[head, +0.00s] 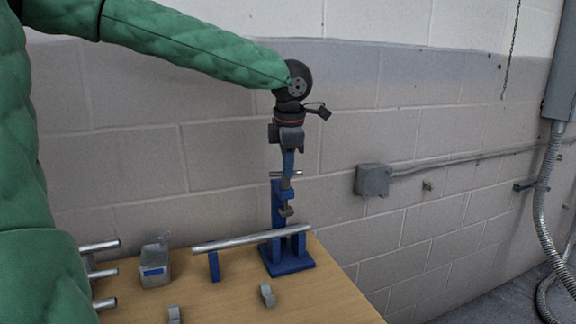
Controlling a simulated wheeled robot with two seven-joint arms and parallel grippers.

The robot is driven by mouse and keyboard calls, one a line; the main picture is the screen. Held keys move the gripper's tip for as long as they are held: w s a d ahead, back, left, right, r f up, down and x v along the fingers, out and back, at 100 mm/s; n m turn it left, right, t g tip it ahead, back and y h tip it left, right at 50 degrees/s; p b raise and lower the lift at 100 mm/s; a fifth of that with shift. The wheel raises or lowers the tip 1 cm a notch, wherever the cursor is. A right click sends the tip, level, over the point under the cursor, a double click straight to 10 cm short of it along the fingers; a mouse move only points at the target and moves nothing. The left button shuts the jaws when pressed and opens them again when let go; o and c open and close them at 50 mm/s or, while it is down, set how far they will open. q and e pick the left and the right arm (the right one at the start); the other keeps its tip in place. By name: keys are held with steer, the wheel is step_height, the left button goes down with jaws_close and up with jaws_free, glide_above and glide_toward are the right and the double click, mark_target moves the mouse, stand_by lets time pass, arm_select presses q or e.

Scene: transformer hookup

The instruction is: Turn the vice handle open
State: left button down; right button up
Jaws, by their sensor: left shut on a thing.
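A blue vice (289,264) stands on the wooden table near its far right corner. Its screw runs upright, and its handle (314,174) is a thin silver bar lying level across the top. A long metal pipe (235,241) lies through the vice, and a blue support (214,266) stands under it further left. My left gripper (288,172) points straight down over the vice and is shut on the handle. The fingers hide the middle of the bar. My right gripper is not in view.
On the wooden table (325,298) are a grey box with a blue label (153,274), several short pipes (104,273) at the left and small grey pieces (267,295). A block wall stands close behind, with a junction box (372,180). The table's front right is clear.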

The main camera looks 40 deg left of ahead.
arm_select(q)
steer(key=c, duration=1.5)
jaws_free()
steer(key=shift+s+d+r, duration=0.15)
steer(key=shift+d+r, duration=0.05)
steer(key=shift+r, duration=1.05)
steer(key=shift+s+d+r, duration=0.15)
steer(key=shift+d+r, duration=0.05)
steer(key=shift+r, duration=1.1)
steer(key=shift+s+d+r, duration=0.15)
steer(key=shift+d+r, duration=0.05)
steer(key=shift+r, duration=1.05)
